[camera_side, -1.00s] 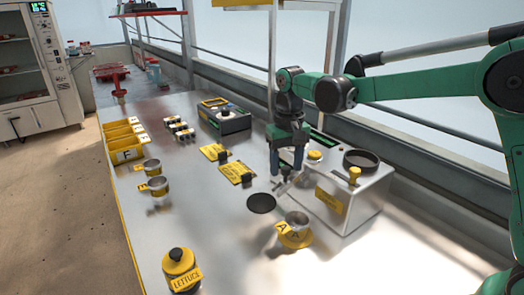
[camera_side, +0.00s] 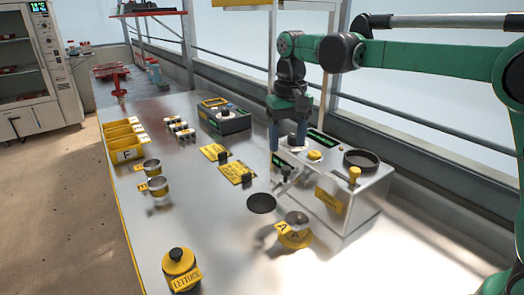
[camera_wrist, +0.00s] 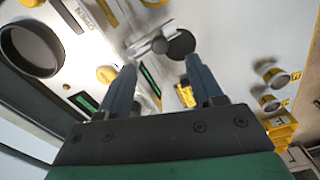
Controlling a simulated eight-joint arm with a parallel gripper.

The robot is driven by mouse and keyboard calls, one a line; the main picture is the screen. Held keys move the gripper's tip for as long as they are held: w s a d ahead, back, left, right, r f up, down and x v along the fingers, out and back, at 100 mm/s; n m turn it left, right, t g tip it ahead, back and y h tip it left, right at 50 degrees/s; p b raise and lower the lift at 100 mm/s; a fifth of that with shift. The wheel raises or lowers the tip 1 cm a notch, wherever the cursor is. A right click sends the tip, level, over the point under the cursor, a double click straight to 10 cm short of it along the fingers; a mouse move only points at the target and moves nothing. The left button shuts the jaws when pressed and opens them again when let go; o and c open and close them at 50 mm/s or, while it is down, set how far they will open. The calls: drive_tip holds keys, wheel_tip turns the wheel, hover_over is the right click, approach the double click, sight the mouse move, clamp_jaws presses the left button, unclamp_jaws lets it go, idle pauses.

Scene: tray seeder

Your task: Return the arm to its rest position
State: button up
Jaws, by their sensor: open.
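My gripper (camera_side: 288,147) is open and empty above the left end of the silver seeder box (camera_side: 345,215). In the wrist view its two blue fingers (camera_wrist: 160,85) stand apart with nothing between them. The box has a round dark opening, yellow knobs and a small lever (camera_side: 286,177) at its near left side, below my gripper. A metal cup with a yellow A tag (camera_side: 295,236) stands on the bench in front of the box. A black disc (camera_side: 261,203) lies flat beside it.
A jar labelled lettuce (camera_side: 181,270) stands at the front of the bench. Two small cups (camera_side: 158,188) and yellow bins (camera_side: 122,140) are at the left. A dark instrument (camera_side: 223,115) stands further back. A rail and window frame run behind my arm.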

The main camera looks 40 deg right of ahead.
drive_tip(key=shift+s+r, duration=0.1)
drive_tip(key=shift+s, duration=0.2)
drive_tip(key=s+f+n+t, duration=0.3)
drive_tip(key=s+t, duration=0.4)
drive_tip(key=s, duration=0.5)
drive_tip(key=shift+s+d+f, duration=0.25)
drive_tip(key=shift+s+f, duration=0.1)
drive_tip(key=shift+f, duration=0.05)
idle(0.7)
